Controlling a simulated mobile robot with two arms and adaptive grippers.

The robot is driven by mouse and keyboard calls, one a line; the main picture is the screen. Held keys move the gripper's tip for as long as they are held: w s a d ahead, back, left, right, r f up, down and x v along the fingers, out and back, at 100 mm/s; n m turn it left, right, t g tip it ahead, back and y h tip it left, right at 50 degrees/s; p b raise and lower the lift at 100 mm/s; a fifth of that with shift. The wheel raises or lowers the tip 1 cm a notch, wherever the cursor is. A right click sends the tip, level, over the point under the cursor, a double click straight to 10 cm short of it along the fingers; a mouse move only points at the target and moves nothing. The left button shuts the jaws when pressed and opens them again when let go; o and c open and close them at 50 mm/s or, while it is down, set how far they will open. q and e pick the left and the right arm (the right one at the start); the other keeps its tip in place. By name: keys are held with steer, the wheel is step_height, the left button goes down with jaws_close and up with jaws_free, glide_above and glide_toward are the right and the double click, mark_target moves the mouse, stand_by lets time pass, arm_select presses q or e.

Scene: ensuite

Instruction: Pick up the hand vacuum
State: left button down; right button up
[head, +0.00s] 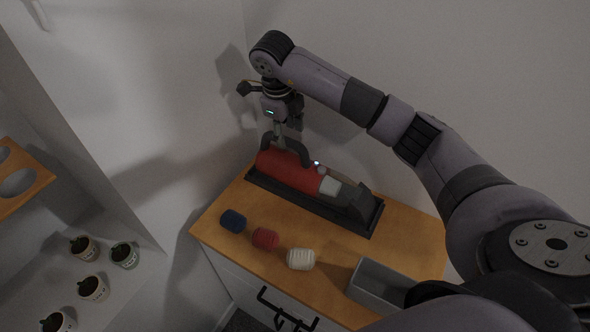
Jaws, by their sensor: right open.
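The hand vacuum (292,172) has a red body, a pale band and a dark grey nozzle end. It lies in a long black tray (284,197) on the wooden top, at the back by the wall. My right gripper (285,157) points down over the red body near its left end. Its dark fingers are open, spread along the body's top. I cannot tell whether they touch it. Part of the red body is hidden behind the fingers. My left gripper is not in view.
The wooden cabinet top (335,239) also bears a blue cylinder (233,220), a red cylinder (265,238), a white ribbed cylinder (301,259) and an open grey box (380,283). Several small pots (93,288) stand at the left. Walls close in behind.

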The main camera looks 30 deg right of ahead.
mark_target(289, 140)
steer(key=f, duration=0.1)
steer(key=f+p, duration=0.2)
steer(key=f, duration=0.1)
steer(key=shift+w+d+f, duration=0.1)
steer(key=shift+d, duration=0.25)
steer(key=shift+w+f, duration=0.1)
steer(key=shift+f, duration=0.2)
steer(key=shift+c, duration=0.4)
jaws_close()
steer(key=shift+r, duration=0.15)
